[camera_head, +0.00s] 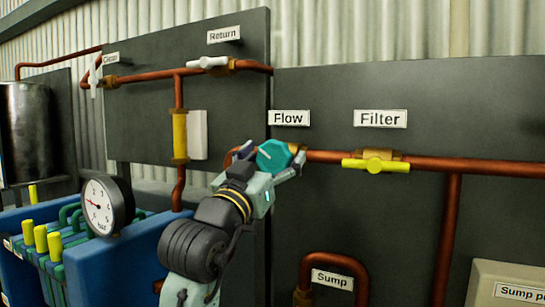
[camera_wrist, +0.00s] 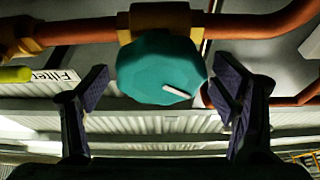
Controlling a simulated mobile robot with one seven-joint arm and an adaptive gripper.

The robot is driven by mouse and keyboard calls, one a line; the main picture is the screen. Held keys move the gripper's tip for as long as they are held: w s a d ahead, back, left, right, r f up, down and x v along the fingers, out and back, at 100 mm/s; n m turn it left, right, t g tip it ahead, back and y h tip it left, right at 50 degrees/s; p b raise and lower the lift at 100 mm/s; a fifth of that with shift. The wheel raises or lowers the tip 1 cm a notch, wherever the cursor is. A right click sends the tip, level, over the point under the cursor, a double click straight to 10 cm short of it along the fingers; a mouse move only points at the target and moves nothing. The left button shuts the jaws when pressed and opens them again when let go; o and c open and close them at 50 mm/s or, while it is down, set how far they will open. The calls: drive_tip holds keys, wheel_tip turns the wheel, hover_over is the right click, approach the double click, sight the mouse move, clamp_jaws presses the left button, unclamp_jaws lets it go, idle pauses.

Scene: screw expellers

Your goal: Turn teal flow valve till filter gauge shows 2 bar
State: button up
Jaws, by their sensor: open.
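The teal flow valve (camera_head: 273,155) is a faceted knob on the copper pipe, below the "Flow" label (camera_head: 289,118). In the wrist view the knob (camera_wrist: 155,65) has a white pointer mark slanting toward its lower right. My gripper (camera_head: 270,160) is at the valve. In the wrist view my gripper (camera_wrist: 160,90) is open, with one finger on each side of the knob and a visible gap at the left; whether the right finger touches cannot be told. The round white gauge (camera_head: 101,206) faces forward at the left, with a red needle pointing to the upper left; its numbers are too small to read surely.
A yellow-handled valve (camera_head: 376,165) sits on the pipe below the "Filter" label (camera_head: 380,118), right of the teal knob. A white-handled valve (camera_head: 208,62) is under "Return". The sump pipe (camera_head: 333,260) loops below. Blue filter plates with yellow handles (camera_head: 41,238) stand lower left.

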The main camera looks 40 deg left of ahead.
drive_tip(key=c, duration=1.2)
drive_tip(key=shift+o, duration=0.2)
drive_tip(key=shift+n, duration=0.5)
drive_tip(key=n+y+p, duration=0.2)
drive_tip(key=shift+r+n, duration=0.1)
drive_tip(key=shift+n, duration=0.3)
drive_tip(key=n+g+y+p, duration=0.1)
drive_tip(key=n, duration=0.1)
drive_tip(key=n+y+p, duration=0.1)
drive_tip(key=n, duration=0.2)
drive_tip(key=shift+r+g+p, duration=0.1)
drive_tip(key=shift+g+p, duration=0.3)
drive_tip(key=n+g+y+p, duration=0.1)
drive_tip(key=n+p, duration=0.1)
drive_tip(key=n, duration=0.2)
drive_tip(key=shift+a+p, duration=0.1)
drive_tip(key=shift+p, duration=0.25)
drive_tip(key=shift+f+n+g+y+p, duration=0.2)
drive_tip(key=shift+n+g+y+p, duration=0.3)
drive_tip(key=shift+n, duration=0.7)
drive_tip(key=shift+f, duration=0.1)
